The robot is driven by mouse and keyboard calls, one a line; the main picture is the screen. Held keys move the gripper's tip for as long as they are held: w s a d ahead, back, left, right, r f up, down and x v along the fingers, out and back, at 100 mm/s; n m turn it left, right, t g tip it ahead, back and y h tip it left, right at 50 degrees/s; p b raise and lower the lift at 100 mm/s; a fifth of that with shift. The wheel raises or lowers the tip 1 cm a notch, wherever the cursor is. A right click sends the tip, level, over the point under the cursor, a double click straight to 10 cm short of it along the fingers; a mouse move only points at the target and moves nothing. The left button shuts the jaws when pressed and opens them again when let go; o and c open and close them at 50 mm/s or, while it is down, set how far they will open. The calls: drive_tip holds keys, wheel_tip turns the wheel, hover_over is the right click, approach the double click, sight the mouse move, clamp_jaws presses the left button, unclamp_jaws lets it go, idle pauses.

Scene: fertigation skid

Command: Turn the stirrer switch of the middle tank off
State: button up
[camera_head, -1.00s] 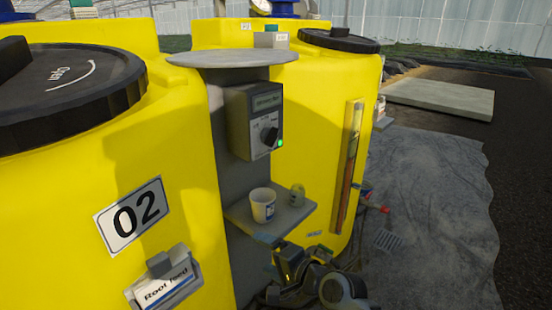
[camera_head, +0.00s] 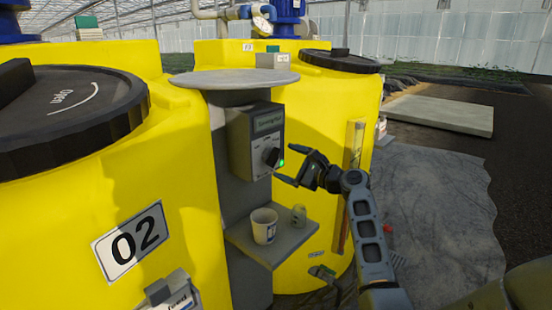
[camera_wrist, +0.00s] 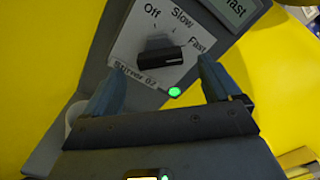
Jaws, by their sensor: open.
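The stirrer switch is a black knob (camera_head: 271,156) on the front of a grey control box (camera_head: 240,145) between two yellow tanks. In the wrist view the knob (camera_wrist: 160,57) sits on a pale plate marked Off, Slow, Fast and "Stirrer 02". Its bar lies roughly level, its right end nearest the Fast side.
A round grey plate (camera_head: 235,78) overhangs the box. The tank marked 02 (camera_head: 175,185) stands left. Open floor (camera_head: 435,220) lies to the right.

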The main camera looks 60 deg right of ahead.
sight(277, 158)
drive_tip(key=shift+x, duration=2.6)
drive_tip(key=shift+a, duration=0.1)
drive_tip(key=shift+c, duration=0.4)
drive_tip(key=c, duration=0.9)
